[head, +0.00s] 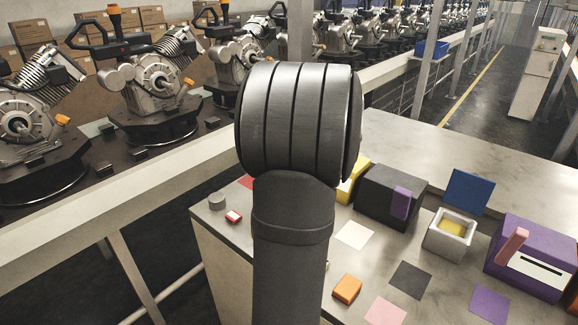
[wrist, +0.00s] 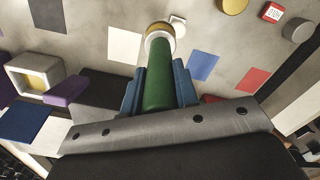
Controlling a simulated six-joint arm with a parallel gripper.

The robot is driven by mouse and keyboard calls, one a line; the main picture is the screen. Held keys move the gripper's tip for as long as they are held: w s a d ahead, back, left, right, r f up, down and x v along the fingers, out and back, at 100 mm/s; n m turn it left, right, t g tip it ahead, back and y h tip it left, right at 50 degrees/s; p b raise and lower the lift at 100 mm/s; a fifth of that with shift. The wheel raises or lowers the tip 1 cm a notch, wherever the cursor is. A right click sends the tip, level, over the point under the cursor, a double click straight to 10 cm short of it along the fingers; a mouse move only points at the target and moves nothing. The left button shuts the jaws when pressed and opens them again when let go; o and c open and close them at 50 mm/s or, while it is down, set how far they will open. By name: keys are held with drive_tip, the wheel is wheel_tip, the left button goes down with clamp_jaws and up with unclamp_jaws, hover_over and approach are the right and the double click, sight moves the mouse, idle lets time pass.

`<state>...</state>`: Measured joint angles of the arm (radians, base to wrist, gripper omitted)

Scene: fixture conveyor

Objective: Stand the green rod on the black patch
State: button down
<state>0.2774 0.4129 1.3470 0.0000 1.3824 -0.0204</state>
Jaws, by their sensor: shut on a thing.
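The green rod (wrist: 158,88) is held between the two blue fingertips of my gripper (wrist: 158,90) in the wrist view. It points away from the camera, and its far end meets a pale ring with a tan middle (wrist: 160,38). I cannot tell whether that ring is part of the rod or a thing beyond it. The black patch (head: 410,280) lies flat on the bench in the head view, right of my arm. It also shows at the upper left of the wrist view (wrist: 48,14), apart from the rod. In the head view, my arm hides the gripper and rod.
A white patch (head: 355,234), orange block (head: 347,289), pink patch (head: 386,312) and purple patch (head: 490,303) lie around the black patch. Behind stand a black box (head: 378,197), a grey open container (head: 435,243) and a purple box (head: 535,250). The black patch looks clear.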

drive_tip(key=s+d+f+m, duration=0.1)
drive_tip(key=s+d+m, duration=0.2)
drive_tip(key=s+d, duration=0.5)
drive_tip(key=s+d+f+m, duration=0.2)
drive_tip(key=s+d, duration=0.7)
drive_tip(key=d, duration=0.6)
drive_tip(key=shift+s+d+m, duration=0.2)
drive_tip(key=shift+d+m, duration=0.05)
drive_tip(key=shift+m, duration=0.25)
wheel_tip(320, 180, down, 7)
drive_tip(key=shift+f, duration=0.5)
drive_tip(key=c, duration=1)
unclamp_jaws()
drive_tip(key=shift+c, duration=0.2)
wheel_tip(320, 180, up, 17)
drive_tip(key=shift+r, duration=0.2)
